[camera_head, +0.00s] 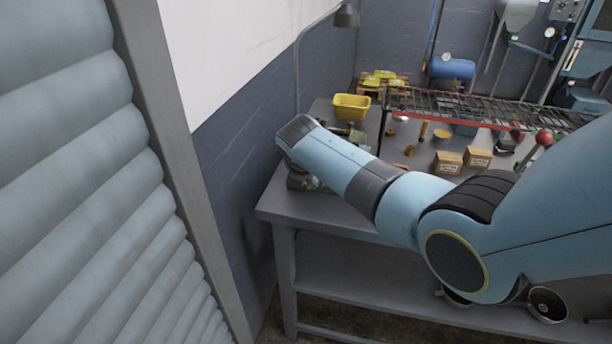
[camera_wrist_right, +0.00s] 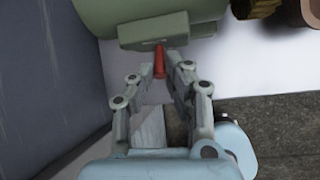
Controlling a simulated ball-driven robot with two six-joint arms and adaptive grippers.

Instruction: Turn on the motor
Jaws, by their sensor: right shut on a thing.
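The motor (camera_wrist_right: 95,15) shows at the top of the right wrist view as a pale green rounded body with a grey-green box (camera_wrist_right: 153,30) on its side. A small red switch lever (camera_wrist_right: 159,62) sticks out of that box. My right gripper (camera_wrist_right: 159,74) has its two fingers on either side of the red lever and is shut on it. In the head view my right arm reaches to the table's left end and hides most of the motor and the gripper; a bit of green machinery (camera_head: 345,132) shows behind the arm. My left gripper is not in view.
The grey table (camera_head: 272,205) stands beside a dark wall. On it are a yellow bin (camera_head: 351,107), small cardboard boxes (camera_head: 447,162) and a wire rack (camera_head: 480,106). Red-knobbed levers (camera_head: 543,138) stand at the right. A grey ribbed shutter (camera_head: 90,180) fills the left.

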